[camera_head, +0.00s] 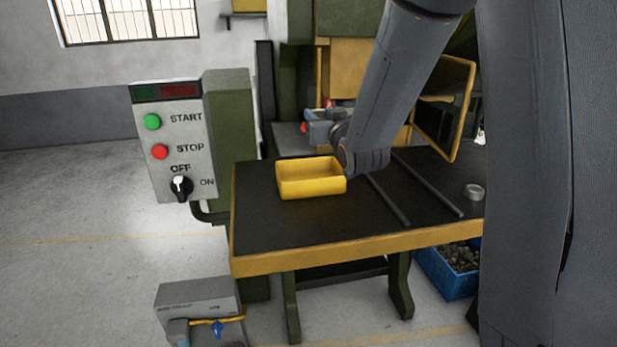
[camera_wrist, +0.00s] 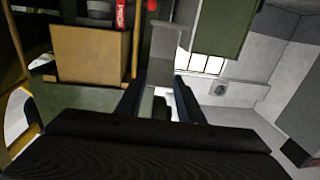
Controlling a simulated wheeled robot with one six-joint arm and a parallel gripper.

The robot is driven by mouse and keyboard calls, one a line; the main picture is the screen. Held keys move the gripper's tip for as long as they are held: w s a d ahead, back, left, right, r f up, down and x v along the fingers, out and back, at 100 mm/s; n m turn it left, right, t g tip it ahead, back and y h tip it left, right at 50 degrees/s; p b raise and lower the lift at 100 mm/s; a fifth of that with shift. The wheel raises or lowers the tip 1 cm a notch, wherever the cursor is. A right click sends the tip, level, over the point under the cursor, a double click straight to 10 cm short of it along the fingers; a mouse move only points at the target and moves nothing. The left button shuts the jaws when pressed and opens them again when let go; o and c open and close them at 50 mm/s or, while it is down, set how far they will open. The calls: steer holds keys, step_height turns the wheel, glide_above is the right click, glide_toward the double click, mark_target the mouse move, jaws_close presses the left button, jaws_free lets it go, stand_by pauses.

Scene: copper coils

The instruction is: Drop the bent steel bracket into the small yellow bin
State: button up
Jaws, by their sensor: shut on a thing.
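The small yellow bin (camera_head: 311,188) stands upright on the dark tabletop, towards its left back part. My gripper (camera_head: 317,127) is behind and above the bin, in front of the machine, and partly hidden by my wrist. In the wrist view my gripper (camera_wrist: 158,92) has its two dark fingers around a grey piece (camera_wrist: 161,68), which looks like the bent steel bracket. The bracket's full shape cannot be made out. It cannot be told apart in the head view.
The dark table (camera_head: 290,233) has a yellow edge and two dark rails (camera_head: 389,200). A small metal ring (camera_head: 473,191) lies at right. A control box (camera_head: 172,145) stands left, close to the table. A yellow-framed guard (camera_head: 457,110) is behind my arm. A blue crate (camera_head: 447,279) is on the floor.

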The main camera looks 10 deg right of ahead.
steer(key=shift+f+b, duration=1.65)
steer(key=shift+f, duration=1.2)
steer(key=o, duration=1.3)
steer(key=shift+c, duration=0.2)
steer(key=shift+s, duration=0.1)
steer(key=s+b, duration=0.2)
steer(key=s, duration=0.5)
steer(key=shift+s+d, duration=0.3)
